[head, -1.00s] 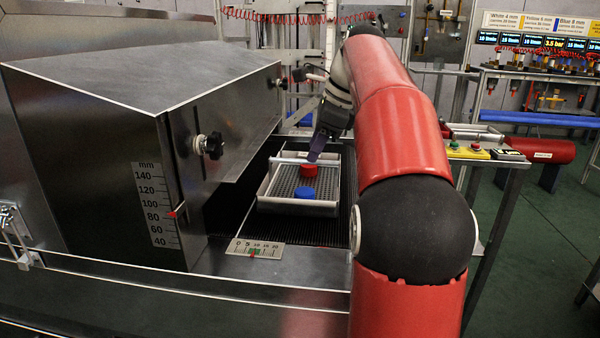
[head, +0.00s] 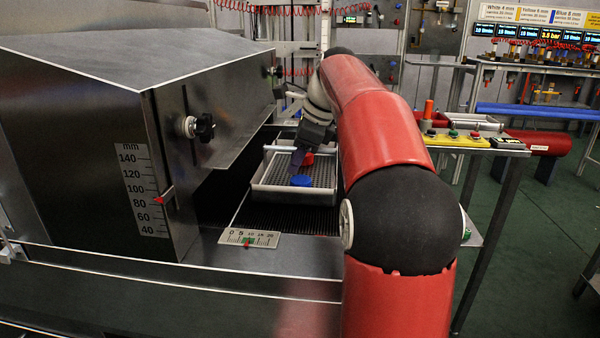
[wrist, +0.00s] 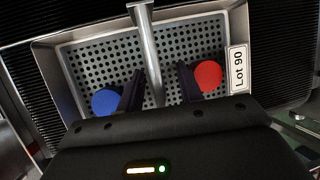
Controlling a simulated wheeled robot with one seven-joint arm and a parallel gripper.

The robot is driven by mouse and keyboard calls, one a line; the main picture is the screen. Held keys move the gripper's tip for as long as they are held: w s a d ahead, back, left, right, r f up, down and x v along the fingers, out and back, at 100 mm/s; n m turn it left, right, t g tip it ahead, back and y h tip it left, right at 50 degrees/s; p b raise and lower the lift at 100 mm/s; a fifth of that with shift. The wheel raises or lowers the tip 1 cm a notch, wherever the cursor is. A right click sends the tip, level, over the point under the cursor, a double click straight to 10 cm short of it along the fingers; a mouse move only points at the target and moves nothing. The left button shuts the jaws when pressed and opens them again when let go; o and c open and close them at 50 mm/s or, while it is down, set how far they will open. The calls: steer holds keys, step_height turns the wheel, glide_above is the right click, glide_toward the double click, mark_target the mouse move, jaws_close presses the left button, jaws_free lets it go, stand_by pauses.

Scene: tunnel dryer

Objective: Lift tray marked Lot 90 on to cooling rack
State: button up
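The metal tray (head: 262,187) has a perforated floor and a bar handle across its middle. It sits on the dark conveyor belt (head: 285,217) at the dryer's outlet. In the wrist view its right rim carries a white "Lot 90" label (wrist: 238,70). A blue round piece (wrist: 105,101) lies in its left part and a red one (wrist: 208,75) in its right part. My gripper (wrist: 160,86) is open above the tray, one finger on each side of the handle (wrist: 148,50). The gap to the handle cannot be judged. I cannot clearly pick out the cooling rack.
The steel dryer hood (head: 90,110) with a knob (head: 197,127) and height scale stands close on the left.

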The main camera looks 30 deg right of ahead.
jaws_close()
steer(key=shift+r, duration=0.1)
stand_by(0.3)
steer(key=shift+r+p, duration=0.8)
steer(key=shift+r, duration=1.1)
steer(key=s+d, duration=0.4)
steer(key=s, duration=0.3)
steer(key=s+d+b, duration=0.1)
steer(key=s+d, duration=0.4)
steer(key=s, duration=0.3)
steer(key=shift+s+f, duration=0.2)
steer(key=shift+s, duration=0.05)
